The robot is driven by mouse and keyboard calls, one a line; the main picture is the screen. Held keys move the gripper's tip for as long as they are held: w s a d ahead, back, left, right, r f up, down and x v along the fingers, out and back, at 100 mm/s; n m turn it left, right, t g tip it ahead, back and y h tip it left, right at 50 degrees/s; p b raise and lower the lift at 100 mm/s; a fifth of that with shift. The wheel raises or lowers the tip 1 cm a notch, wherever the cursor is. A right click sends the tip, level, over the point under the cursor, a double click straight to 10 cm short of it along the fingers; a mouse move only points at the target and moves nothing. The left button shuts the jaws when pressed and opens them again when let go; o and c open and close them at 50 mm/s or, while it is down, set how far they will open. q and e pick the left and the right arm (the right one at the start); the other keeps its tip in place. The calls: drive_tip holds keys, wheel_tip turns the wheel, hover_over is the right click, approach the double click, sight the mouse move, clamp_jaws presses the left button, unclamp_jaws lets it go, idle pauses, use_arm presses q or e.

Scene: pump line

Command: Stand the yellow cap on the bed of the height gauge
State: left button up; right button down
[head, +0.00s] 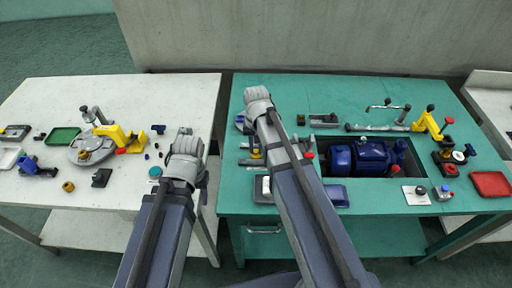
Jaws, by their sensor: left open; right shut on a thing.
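My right gripper (258,95) is over the back left of the green table. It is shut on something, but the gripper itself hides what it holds. My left gripper (186,145) is open above the right edge of the white table, with its fingertips mostly hidden. I cannot pick out the yellow cap for certain. A small yellow piece (255,153) shows beside my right forearm, among grey parts on the green table. A grey upright post on a foot (93,115) stands at the back of the white table; I cannot tell whether it is the height gauge.
A round grey plate (91,150) and a yellow bracket (121,137) are on the white table, with a green tray (63,136). A blue pump (357,157) sits in the green table's recess. A red tray (490,184) lies at right. A gap separates the tables.

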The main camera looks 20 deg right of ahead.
drive_tip(key=shift+c, duration=0.6)
unclamp_jaws()
idle(0.3)
wheel_tip(320, 180, up, 7)
drive_tip(key=p, duration=0.7)
drive_tip(key=shift+s+a, duration=0.15)
drive_tip(key=s+a+n+h, duration=0.1)
drive_tip(key=s+a+n, duration=0.6)
drive_tip(key=s+a, duration=0.3)
drive_tip(key=s, duration=0.4)
